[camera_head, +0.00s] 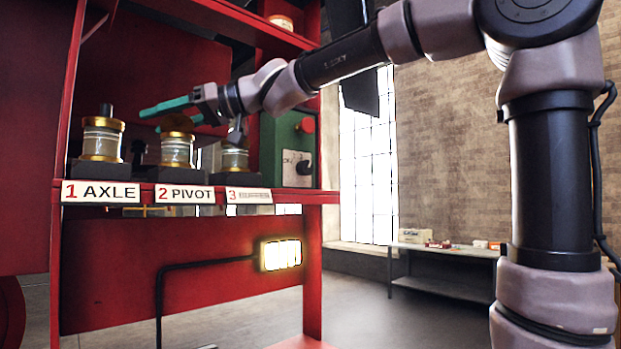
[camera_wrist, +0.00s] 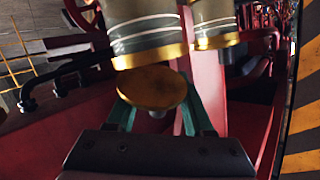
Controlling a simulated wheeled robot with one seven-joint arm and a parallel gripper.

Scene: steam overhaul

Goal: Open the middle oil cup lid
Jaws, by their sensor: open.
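Three glass oil cups with brass bands stand on the red shelf. The middle oil cup (camera_head: 177,152) is above the "2 PIVOT" label (camera_head: 184,195). Its round brass lid (camera_head: 179,122) shows as a disc standing tilted up from the rim. In the wrist view, where the cups appear upside down, the lid (camera_wrist: 152,88) faces the camera below the middle cup's brass rim (camera_wrist: 150,56). My gripper (camera_head: 152,121) reaches in from the right, teal fingers open at the lid. In the wrist view the fingers (camera_wrist: 158,108) lie on either side of it; contact cannot be told.
The axle cup (camera_head: 102,141) with a dark knob stands left, and the third cup (camera_head: 235,158) close on the right, partly behind my gripper. A green switch box (camera_head: 287,150) is farther right. A red upright bounds the shelf on the left. A low bench (camera_head: 445,252) stands behind.

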